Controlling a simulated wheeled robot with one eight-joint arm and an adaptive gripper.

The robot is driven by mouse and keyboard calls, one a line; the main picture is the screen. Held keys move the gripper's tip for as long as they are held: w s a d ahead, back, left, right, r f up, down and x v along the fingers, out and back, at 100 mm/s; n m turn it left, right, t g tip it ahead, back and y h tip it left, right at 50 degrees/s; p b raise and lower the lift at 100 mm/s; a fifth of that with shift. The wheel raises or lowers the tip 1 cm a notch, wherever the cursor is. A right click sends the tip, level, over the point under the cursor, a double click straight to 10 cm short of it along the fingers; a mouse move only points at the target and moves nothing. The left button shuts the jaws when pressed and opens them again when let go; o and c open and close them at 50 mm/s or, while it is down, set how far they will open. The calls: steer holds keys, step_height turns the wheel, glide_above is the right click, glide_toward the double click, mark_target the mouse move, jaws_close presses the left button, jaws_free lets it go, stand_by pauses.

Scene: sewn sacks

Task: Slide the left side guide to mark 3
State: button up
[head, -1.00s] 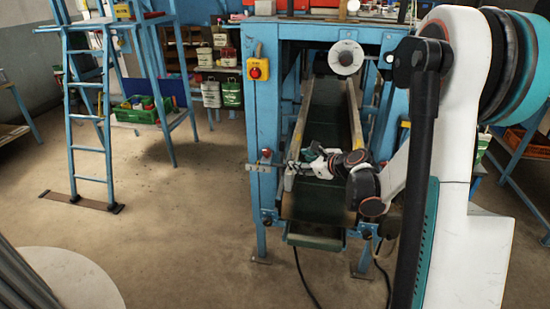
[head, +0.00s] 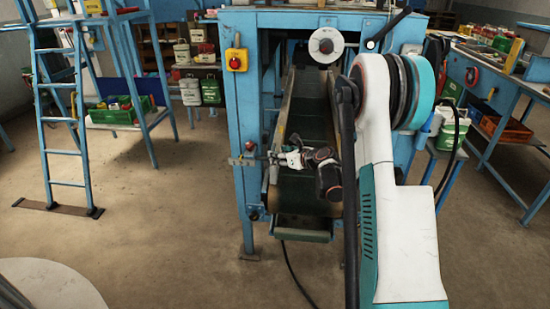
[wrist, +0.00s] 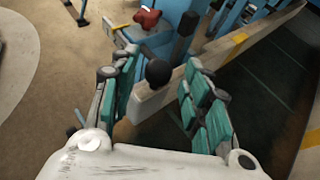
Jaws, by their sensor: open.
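The left side guide (head: 281,112) is a pale rail along the left edge of the dark conveyor belt. In the wrist view its near end (wrist: 150,104) lies between my fingers, with a yellow band farther along. A black round knob (wrist: 158,72) stands beside the rail, also between the fingers. My gripper (wrist: 162,62) is open, its teal pads on either side of the knob and rail; contact cannot be told. In the head view my gripper (head: 276,158) is at the guide's near end. A metal plate (head: 241,161) with a red knob (head: 250,146) is to its left. Mark numbers are unreadable.
The blue machine frame (head: 240,105) rises on the left, with a red stop button (head: 235,63). The belt (head: 308,120) runs back between the guides. A blue ladder (head: 62,120) stands far left. Floor in front of the machine is open.

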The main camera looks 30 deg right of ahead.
steer(key=shift+b+x, duration=0.4)
steer(key=shift+x, duration=1.45)
jaws_close()
steer(key=shift+s+d, duration=0.45)
steer(key=shift+d, duration=0.2)
steer(key=shift+s+d, duration=0.5)
steer(key=shift+d, duration=0.2)
jaws_free()
